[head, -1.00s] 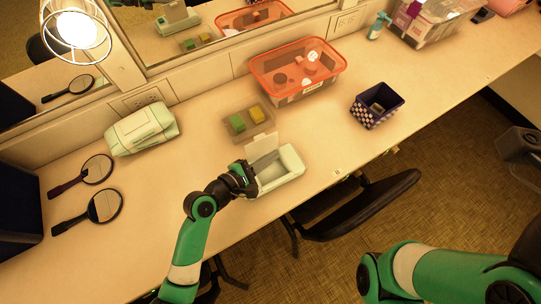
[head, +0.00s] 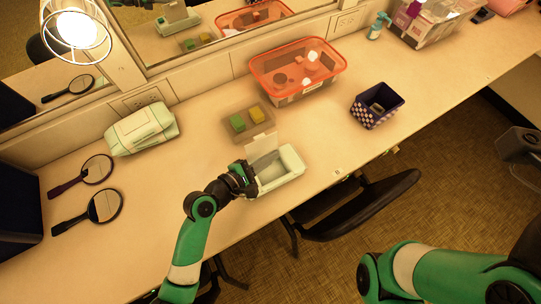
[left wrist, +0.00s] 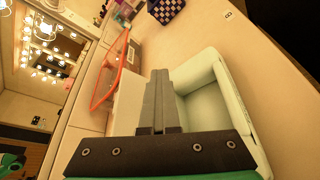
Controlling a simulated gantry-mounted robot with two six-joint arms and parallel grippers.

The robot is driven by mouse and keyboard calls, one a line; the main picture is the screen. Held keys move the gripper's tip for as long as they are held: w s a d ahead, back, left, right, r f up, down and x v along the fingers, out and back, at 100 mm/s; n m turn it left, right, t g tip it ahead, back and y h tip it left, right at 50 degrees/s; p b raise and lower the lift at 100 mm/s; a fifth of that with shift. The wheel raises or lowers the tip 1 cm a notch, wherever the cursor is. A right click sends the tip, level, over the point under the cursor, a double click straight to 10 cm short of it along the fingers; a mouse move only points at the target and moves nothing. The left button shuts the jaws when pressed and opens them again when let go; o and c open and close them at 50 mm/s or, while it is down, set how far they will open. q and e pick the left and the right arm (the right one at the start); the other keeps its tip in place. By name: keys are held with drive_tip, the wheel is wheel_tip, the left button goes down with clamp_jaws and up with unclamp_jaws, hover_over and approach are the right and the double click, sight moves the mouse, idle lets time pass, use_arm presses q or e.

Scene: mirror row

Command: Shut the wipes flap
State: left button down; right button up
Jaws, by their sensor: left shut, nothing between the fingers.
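The pale green wipes box (head: 282,176) stands on the counter near its front edge, with its top open. Its pale flap (head: 261,146) stands up along the far side of the box. My left gripper (head: 250,178) is at the left end of the box, close to the opening. In the left wrist view the gripper's fingers (left wrist: 158,103) are together and empty. There the open box (left wrist: 215,95) lies to their right and the pale flap (left wrist: 126,103) to their left. I cannot tell whether the fingers touch the flap. My right gripper is out of view.
Behind the box is a tray (head: 233,108) with green and yellow blocks. An orange-rimmed bin (head: 338,66) and a checkered basket (head: 378,120) stand further right. A closed pale pack (head: 142,130) and two hand mirrors (head: 105,204) lie left.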

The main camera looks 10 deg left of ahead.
use_arm(q)
drive_tip(key=c, duration=0.8)
unclamp_jaws()
drive_tip(key=p+v, duration=0.7)
drive_tip(key=v, duration=0.4)
drive_tip(key=shift+s+a, duration=0.15)
drive_tip(key=shift+s, duration=0.1)
